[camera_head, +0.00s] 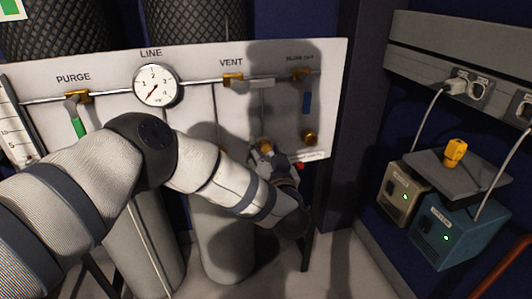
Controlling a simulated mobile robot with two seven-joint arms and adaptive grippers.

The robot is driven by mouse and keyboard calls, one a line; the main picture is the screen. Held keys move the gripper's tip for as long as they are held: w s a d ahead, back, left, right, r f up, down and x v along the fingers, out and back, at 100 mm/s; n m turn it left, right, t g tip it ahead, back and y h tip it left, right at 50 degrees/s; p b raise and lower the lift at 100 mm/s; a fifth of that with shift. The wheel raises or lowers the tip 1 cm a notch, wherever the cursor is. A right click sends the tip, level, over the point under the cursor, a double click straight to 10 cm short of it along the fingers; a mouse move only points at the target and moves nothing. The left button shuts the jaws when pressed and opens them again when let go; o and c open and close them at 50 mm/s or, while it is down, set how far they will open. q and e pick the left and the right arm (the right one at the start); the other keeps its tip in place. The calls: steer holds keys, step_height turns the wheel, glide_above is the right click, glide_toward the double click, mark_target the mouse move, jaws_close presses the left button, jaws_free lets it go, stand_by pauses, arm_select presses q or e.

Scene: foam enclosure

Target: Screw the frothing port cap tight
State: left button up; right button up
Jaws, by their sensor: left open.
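A white panel (205,60) carries a pipe with brass valves and a gauge. Low on its right side is a round brass fitting (310,138). Another brass piece (266,146) shows at the fingers of my left gripper (278,160). I cannot tell which of the two is the frothing port cap, as no label for it is readable. My left arm reaches in from the left across the panel. Its gripper is open, just left of and below the round fitting; whether it touches the brass piece is unclear. My right gripper is out of view.
A pressure gauge (156,86), a PURGE valve (78,97) and a VENT valve (233,79) sit on the panel. Grey cylinders (222,245) stand below. At right, a small shelf (458,172) holds a yellow piece (455,152) above two boxes with cables.

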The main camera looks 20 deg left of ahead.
arm_select(q)
jaws_close()
steer(key=shift+r, duration=0.1)
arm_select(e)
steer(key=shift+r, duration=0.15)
arm_select(q)
steer(key=shift+r+m+p, duration=0.15)
steer(key=shift+m+p, duration=1)
steer(key=shift+m, duration=0.05)
steer(key=shift+m+g+p, duration=0.3)
steer(key=shift+m+p, duration=0.4)
steer(key=shift+m, duration=1)
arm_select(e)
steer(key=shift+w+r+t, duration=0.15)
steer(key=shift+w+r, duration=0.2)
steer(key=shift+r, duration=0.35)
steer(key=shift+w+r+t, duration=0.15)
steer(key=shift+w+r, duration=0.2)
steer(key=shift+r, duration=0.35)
arm_select(q)
steer(key=shift+f, duration=0.2)
jaws_free()
